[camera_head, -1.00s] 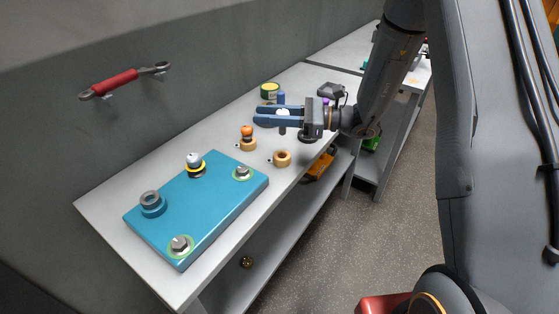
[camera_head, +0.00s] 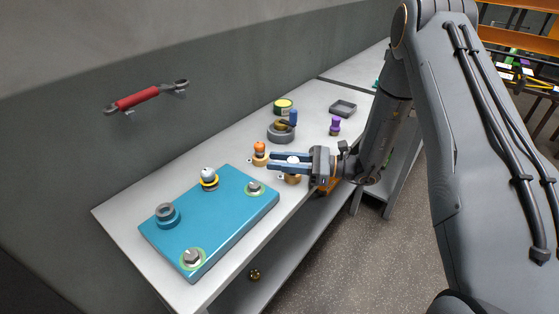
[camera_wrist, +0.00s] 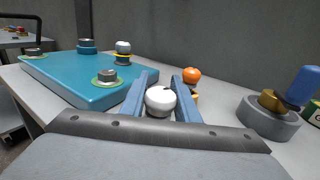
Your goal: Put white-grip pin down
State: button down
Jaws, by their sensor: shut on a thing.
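My gripper (camera_head: 273,162) is shut on the white-grip pin (camera_head: 293,160). In the wrist view the pin's round white head (camera_wrist: 160,101) sits between the two blue fingers. A small wooden ring holder (camera_head: 292,180) shows just below the gripper at the table's front edge. The pin's lower end is hidden, so I cannot tell whether it is inside that holder or above it. An orange-headed pin (camera_head: 260,147) stands in a similar holder just to the left; its head also shows in the wrist view (camera_wrist: 191,75).
A blue plate (camera_head: 220,220) with several bolts and ringed fittings lies at the left. A grey round base with a blue-handled part (camera_head: 282,133), a green-yellow can (camera_head: 283,106), a purple-headed pin (camera_head: 335,125) and a grey tray (camera_head: 343,107) stand behind.

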jog(key=shift+f, duration=0.15)
jog(key=c, duration=1.4)
grip_release()
jog(key=shift+o, duration=0.2)
